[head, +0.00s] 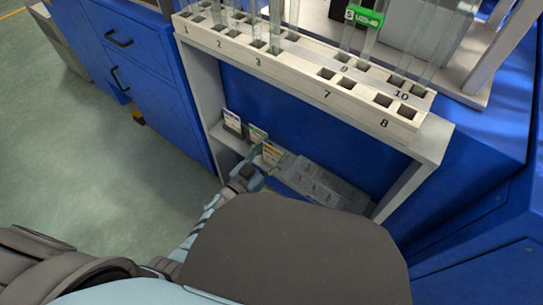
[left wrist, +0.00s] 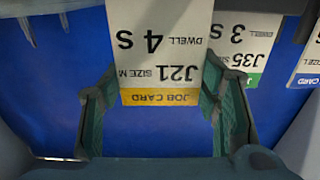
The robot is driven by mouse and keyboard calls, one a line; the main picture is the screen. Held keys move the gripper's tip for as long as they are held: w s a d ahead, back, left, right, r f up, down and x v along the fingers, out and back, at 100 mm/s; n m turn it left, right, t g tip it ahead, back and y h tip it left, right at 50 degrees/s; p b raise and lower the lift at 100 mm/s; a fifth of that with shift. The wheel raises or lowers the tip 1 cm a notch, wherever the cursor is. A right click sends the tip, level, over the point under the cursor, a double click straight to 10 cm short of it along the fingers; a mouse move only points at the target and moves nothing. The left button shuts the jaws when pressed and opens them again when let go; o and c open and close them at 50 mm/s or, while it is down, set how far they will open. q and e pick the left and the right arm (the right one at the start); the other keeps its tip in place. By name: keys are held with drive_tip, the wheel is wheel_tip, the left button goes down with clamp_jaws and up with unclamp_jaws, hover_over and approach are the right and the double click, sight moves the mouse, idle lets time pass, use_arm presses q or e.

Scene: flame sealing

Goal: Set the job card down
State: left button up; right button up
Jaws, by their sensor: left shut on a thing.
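A white job card with a yellow strip (head: 272,153) is at the low shelf under the numbered rack. In the left wrist view the card (left wrist: 160,50) appears upside down and reads J21, size M, dwell 4 S. My left gripper (head: 257,166) is shut on this card, with a green-lined finger at each side of it in the left wrist view (left wrist: 162,108). Whether the card's lower edge touches the shelf cannot be told. My right gripper is not in view.
A green-strip card J35 (left wrist: 247,45) and a blue-strip card (head: 233,122) stand beside the held card. Flat clear packs (head: 318,183) lie to its right on the shelf. The numbered rack (head: 290,75) with upright glass tubes is above. Blue cabinets (head: 130,50) stand at left.

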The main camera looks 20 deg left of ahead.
use_arm(q)
drive_tip(key=shift+r, duration=0.15)
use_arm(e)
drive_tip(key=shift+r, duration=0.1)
use_arm(q)
drive_tip(key=o, duration=1)
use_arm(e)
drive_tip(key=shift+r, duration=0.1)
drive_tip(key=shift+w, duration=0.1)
use_arm(q)
drive_tip(key=p+v, duration=0.1)
drive_tip(key=v, duration=0.2)
drive_tip(key=shift+r+p, duration=0.1)
drive_tip(key=shift+p, duration=0.2)
drive_tip(key=p+v, duration=0.2)
drive_tip(key=v, duration=0.7)
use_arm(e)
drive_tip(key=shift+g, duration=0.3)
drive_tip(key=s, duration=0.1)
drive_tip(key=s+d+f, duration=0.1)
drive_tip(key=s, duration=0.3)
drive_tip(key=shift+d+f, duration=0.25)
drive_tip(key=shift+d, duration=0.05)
